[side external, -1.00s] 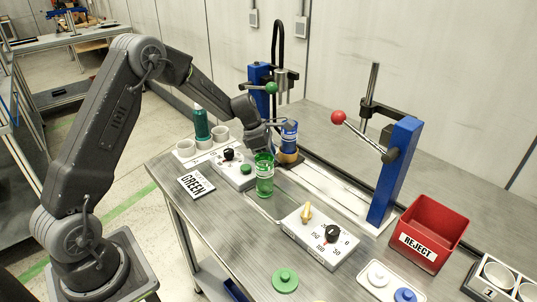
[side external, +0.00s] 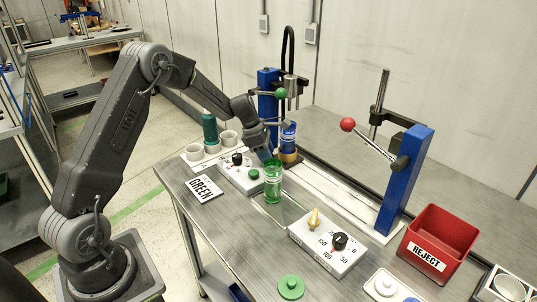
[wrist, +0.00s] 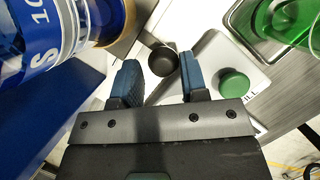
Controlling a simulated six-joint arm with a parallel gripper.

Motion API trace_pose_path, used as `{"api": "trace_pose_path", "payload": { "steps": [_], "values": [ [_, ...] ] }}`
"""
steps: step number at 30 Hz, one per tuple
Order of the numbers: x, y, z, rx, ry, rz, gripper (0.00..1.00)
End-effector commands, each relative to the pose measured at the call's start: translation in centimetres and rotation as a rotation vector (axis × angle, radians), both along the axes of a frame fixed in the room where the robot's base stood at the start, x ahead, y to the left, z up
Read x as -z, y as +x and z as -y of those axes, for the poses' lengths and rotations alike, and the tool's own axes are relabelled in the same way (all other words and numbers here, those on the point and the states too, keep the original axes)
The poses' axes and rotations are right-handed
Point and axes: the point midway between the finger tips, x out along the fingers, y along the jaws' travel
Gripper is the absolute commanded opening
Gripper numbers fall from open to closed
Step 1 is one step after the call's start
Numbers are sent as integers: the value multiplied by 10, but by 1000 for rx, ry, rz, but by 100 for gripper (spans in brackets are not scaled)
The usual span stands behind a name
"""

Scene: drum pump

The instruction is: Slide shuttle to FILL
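The shuttle is a tan carrier (side external: 288,158) on the pale track, holding an upright blue-labelled bottle (side external: 288,137) near the left blue post. In the wrist view, the bottle (wrist: 50,30) fills the upper left, with part of the tan carrier (wrist: 118,42) beside it. My gripper (side external: 268,151) is beside the carrier on its near side. In the wrist view, my gripper (wrist: 160,78) has its two blue fingers apart. A round black knob (wrist: 162,60) appears in the gap between them; I cannot tell whether it touches them or what it is fixed to. The FILL marking is partly hidden.
A control box with a green button (side external: 254,174) and a green bottle (side external: 273,183) stand close to my gripper. A dial box (side external: 328,243) and red REJECT bin (side external: 440,243) are further right. The track (side external: 345,207) right of the carrier is clear.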

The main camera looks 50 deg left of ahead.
Motion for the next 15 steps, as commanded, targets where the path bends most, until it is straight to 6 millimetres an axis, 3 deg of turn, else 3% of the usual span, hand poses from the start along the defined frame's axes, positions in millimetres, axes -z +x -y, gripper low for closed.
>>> {"api": "trace_pose_path", "payload": {
  "steps": [6, 15],
  "values": [
    [-1, 1, 0, -1, 1, 2, 56],
    [-5, 0, 0, 1, -1, 2, 56]
  ]
}}
